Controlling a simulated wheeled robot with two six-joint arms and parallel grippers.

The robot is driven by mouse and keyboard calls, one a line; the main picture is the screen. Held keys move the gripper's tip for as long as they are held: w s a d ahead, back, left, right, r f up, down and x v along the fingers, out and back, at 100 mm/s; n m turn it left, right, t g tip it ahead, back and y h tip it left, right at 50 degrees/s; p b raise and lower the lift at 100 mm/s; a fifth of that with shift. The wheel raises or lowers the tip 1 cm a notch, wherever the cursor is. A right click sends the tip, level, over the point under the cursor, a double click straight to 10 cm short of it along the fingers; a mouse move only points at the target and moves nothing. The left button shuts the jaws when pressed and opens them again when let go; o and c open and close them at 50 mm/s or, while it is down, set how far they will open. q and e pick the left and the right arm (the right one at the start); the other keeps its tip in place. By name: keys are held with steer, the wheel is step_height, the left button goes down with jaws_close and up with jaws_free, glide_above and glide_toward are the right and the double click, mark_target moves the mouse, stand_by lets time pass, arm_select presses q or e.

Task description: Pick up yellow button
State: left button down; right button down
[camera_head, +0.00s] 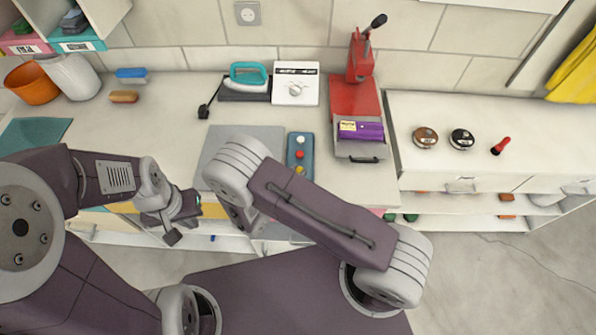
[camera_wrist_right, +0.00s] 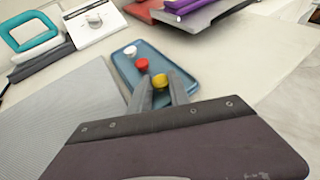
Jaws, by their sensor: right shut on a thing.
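A blue button panel (camera_head: 292,160) carries a white button (camera_head: 300,140), a red button (camera_head: 299,155) and a yellow button (camera_head: 299,170), in a row. In the right wrist view, the two fingers of my right gripper (camera_wrist_right: 160,88) are on either side of the yellow button (camera_wrist_right: 160,80), shut on it. The yellow button appears still at the panel; I cannot tell whether it is lifted. In the head view, my right arm hides the right gripper's fingers. My left gripper (camera_head: 181,222) is open and empty in front of the counter, left of my right arm.
A grey mat (camera_head: 212,142) lies left of the panel. Behind stand a teal iron (camera_head: 248,74), a white box with a dial (camera_head: 296,84) and a red press (camera_head: 355,95) with a purple item (camera_head: 368,132). Two round tins and a red object lie on the right counter (camera_head: 545,130).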

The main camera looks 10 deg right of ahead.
steer(key=r, duration=0.4)
steer(key=shift+d+r, duration=0.2)
steer(key=s+d+r, duration=0.1)
steer(key=d+r, duration=0.2)
steer(key=d, duration=0.2)
steer(key=s+d+r+p, duration=0.1)
steer(key=d+r, duration=0.2)
steer(key=d, duration=0.3)
steer(key=shift+s+r, duration=0.2)
steer(key=shift+r, duration=0.1)
steer(key=shift+d, duration=0.15)
